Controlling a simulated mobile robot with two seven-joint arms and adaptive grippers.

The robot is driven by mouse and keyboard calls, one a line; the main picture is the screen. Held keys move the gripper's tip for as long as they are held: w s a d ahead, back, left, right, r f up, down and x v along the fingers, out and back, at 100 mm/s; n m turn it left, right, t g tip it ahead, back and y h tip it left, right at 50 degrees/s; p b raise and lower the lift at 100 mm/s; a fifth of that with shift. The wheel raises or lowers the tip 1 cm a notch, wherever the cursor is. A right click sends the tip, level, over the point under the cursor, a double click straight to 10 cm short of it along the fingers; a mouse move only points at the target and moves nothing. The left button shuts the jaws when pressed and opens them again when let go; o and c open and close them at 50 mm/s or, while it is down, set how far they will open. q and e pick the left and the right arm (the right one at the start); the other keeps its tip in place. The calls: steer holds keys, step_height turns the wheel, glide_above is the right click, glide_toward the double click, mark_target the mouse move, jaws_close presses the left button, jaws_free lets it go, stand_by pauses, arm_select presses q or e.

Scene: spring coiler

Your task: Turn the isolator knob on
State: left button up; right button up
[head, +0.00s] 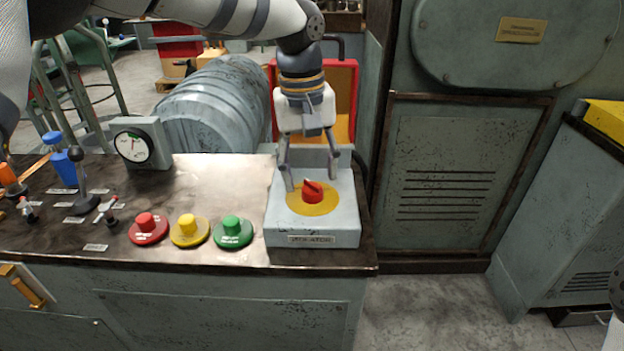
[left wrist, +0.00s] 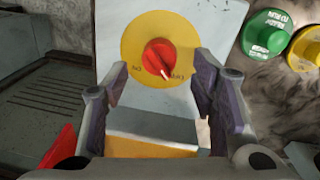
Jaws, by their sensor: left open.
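The isolator knob (head: 313,191) is red and sits on a yellow disc (head: 299,203) on top of a grey box (head: 345,225) at the bench's right end. It also shows in the left wrist view (left wrist: 159,59), with a pale pointer mark toward the lower right, near a label too small to read surely. My left gripper (head: 312,185) comes down from above and behind the box. Its fingers are open, and in the left wrist view (left wrist: 160,75) they lie either side of and below the knob. I see no contact with the knob. My right gripper is not in view.
Red (head: 148,228), yellow (head: 189,230) and green (head: 233,231) push buttons stand left of the box. A dial gauge (head: 135,147), a blue-topped part (head: 62,160) and small levers are farther left. A grey cabinet (head: 460,180) stands to the right, beyond open floor.

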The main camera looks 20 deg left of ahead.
mark_target(313, 183)
arm_select(q)
steer(key=shift+d+f, duration=0.1)
steer(key=shift+f, duration=1.35)
steer(key=c, duration=1.1)
steer(key=shift+c, duration=0.2)
steer(key=shift+r+m, duration=0.1)
steer(key=shift+m, duration=0.2)
steer(key=m, duration=0.8)
steer(key=shift+w+g, duration=0.1)
steer(key=shift+g, duration=0.2)
steer(key=m, duration=0.4)
steer(key=shift+d+m, duration=0.1)
steer(key=shift+m, duration=0.3)
steer(key=m, duration=0.4)
steer(key=shift+g, duration=0.3)
steer(key=shift+m, duration=0.4)
